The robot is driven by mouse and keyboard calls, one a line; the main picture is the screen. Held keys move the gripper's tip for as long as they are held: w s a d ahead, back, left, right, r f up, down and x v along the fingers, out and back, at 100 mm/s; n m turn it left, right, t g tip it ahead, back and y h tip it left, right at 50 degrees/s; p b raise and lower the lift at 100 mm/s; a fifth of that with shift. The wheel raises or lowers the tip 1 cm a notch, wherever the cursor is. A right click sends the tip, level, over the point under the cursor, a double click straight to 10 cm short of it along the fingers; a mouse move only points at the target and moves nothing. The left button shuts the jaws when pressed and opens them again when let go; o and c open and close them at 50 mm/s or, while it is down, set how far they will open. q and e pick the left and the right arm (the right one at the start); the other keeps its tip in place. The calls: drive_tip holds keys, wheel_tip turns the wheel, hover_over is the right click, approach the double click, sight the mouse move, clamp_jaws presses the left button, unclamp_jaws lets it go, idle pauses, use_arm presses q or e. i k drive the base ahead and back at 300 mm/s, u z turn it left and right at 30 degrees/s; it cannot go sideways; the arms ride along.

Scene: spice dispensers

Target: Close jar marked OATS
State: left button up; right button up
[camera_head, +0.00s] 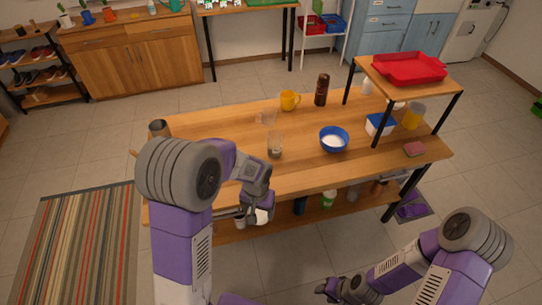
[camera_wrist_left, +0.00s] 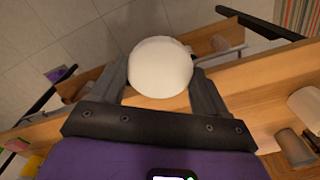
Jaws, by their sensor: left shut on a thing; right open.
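My left gripper (camera_head: 257,212) is at the front edge of the wooden table, low beside it. It is shut on a white round thing (camera_head: 263,216), which the left wrist view shows as a smooth white disc or dome (camera_wrist_left: 160,67) between the two fingers. I cannot tell whether it is a lid or a whole jar. No OATS marking is readable in either view, so I cannot pick out that jar. My right gripper (camera_head: 332,289) is open at the bottom of the head view, away from the table.
The table (camera_head: 225,125) holds a glass (camera_head: 275,147), a blue bowl (camera_head: 333,140) with white contents, a yellow mug (camera_head: 290,100) and a brown bottle (camera_head: 321,90). A raised shelf with a red tray (camera_head: 408,68) stands at right. Several containers, one green (camera_head: 328,200), stand on the lower shelf.

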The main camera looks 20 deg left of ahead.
sight(274, 137)
drive_tip(key=z, duration=0.9)
drive_tip(key=i, duration=0.8)
drive_tip(key=u, duration=1.95)
